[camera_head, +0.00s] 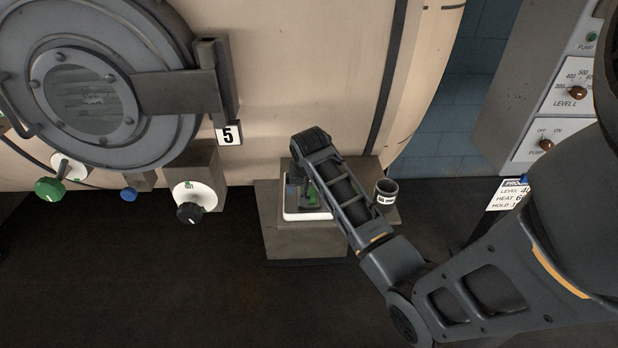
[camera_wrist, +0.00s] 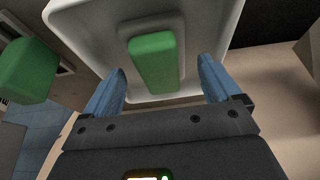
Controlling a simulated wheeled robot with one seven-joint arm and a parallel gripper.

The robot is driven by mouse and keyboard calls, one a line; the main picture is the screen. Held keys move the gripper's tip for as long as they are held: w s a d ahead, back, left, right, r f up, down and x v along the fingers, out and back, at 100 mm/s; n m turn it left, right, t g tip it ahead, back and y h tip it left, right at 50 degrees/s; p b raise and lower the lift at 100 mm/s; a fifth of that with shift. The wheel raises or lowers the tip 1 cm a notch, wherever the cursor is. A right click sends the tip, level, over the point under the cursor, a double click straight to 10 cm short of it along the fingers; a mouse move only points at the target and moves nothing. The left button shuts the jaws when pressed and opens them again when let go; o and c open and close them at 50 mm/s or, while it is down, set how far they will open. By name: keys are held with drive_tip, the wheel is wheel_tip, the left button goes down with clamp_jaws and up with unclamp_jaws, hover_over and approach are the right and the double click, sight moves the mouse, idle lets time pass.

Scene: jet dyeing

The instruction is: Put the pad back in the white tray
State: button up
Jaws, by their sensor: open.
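The white tray (camera_head: 305,216) sits on a grey stand in the head view, partly hidden by my arm. In the wrist view the tray (camera_wrist: 222,38) fills the upper middle. A green block on a paler base, which looks like the pad (camera_wrist: 154,62), is seen within the tray's outline. My gripper (camera_wrist: 162,66) is open, with one blue finger on each side of the green block in the picture. I cannot tell whether the fingers touch it. In the head view my gripper (camera_head: 299,184) is over the tray, mostly hidden by my wrist.
A second green block (camera_wrist: 27,70) shows at the left of the wrist view; what it belongs to is unclear. A dark labelled cup (camera_head: 385,191) stands right of the tray on the stand (camera_head: 280,240). The large beige vessel (camera_head: 300,80) rises behind, with knobs at left.

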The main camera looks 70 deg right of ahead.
drive_tip(key=v, duration=1.1)
drive_tip(key=w+a+f+n+t, duration=0.2)
drive_tip(key=a+f, duration=0.1)
drive_tip(key=a, duration=0.5)
drive_tip(key=w+a+f+n+t, duration=0.1)
drive_tip(key=w+a+f+t, duration=0.15)
drive_tip(key=a, duration=0.55)
drive_tip(key=s+a+f+n+t+y, duration=0.15)
drive_tip(key=s+a, duration=0.25)
drive_tip(key=a, duration=0.6)
drive_tip(key=s+a+r+n+t, duration=0.3)
drive_tip(key=s+a+n+t, duration=0.1)
drive_tip(key=s+a, duration=0.5)
drive_tip(key=s+r+n+t+y, duration=0.2)
drive_tip(key=s+r+n, duration=0.3)
drive_tip(key=s+r, duration=0.6)
drive_tip(key=shift+s+t+y+b, duration=0.35)
drive_tip(key=shift+s+t+b, duration=0.1)
drive_tip(key=shift+t, duration=0.15)
drive_tip(key=shift+a, duration=0.1)
drive_tip(key=shift+c, duration=0.2)
